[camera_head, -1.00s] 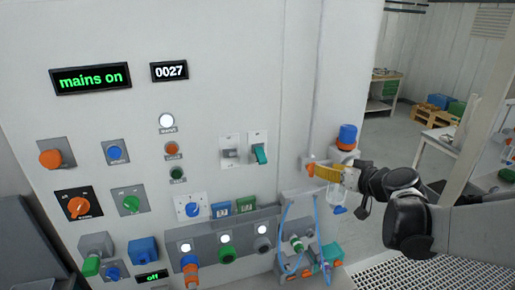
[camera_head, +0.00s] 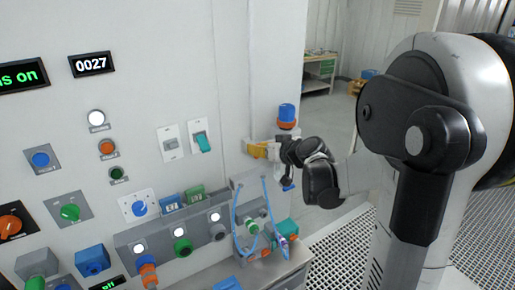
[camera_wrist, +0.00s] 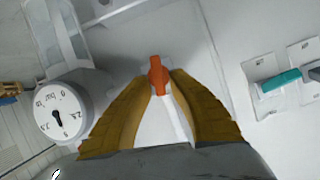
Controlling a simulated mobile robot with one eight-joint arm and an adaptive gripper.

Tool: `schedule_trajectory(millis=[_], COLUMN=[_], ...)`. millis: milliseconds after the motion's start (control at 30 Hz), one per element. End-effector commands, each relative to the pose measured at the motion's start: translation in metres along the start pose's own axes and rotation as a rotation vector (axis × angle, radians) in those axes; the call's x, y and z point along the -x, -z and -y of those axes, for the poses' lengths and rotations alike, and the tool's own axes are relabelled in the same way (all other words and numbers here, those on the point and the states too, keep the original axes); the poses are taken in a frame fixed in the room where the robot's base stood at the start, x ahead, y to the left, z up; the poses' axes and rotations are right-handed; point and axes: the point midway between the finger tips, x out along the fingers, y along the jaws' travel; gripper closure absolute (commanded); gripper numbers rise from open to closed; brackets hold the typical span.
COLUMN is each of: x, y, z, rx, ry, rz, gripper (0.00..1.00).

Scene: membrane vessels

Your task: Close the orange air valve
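The orange air valve handle (camera_wrist: 158,76) shows in the wrist view, standing lengthwise up the picture on a pale pipe at the panel. My gripper (camera_wrist: 163,80) has its two yellow fingers on either side of the handle. The fingers are apart, with a small gap on the right of the handle; whether the left finger touches it I cannot tell. In the head view my gripper (camera_head: 262,150) is at the right edge of the panel, below a blue and orange cap, and the handle is mostly hidden there.
A round pressure gauge (camera_wrist: 63,113) and a clear bowl are left of my gripper in the wrist view. A teal-levered switch (camera_wrist: 278,82) is on the right. The panel (camera_head: 130,25) carries several knobs and lamps. Blue hoses (camera_head: 237,225) hang below my gripper.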

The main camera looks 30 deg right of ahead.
Motion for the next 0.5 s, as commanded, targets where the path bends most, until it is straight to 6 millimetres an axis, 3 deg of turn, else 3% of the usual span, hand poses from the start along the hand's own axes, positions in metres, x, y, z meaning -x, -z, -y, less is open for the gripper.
schedule_trajectory(millis=[500], x=[-0.0011], y=[-0.0010], z=[-0.0010], rx=[-0.054], ry=[0.023], rz=[0.001], gripper=[1.00])
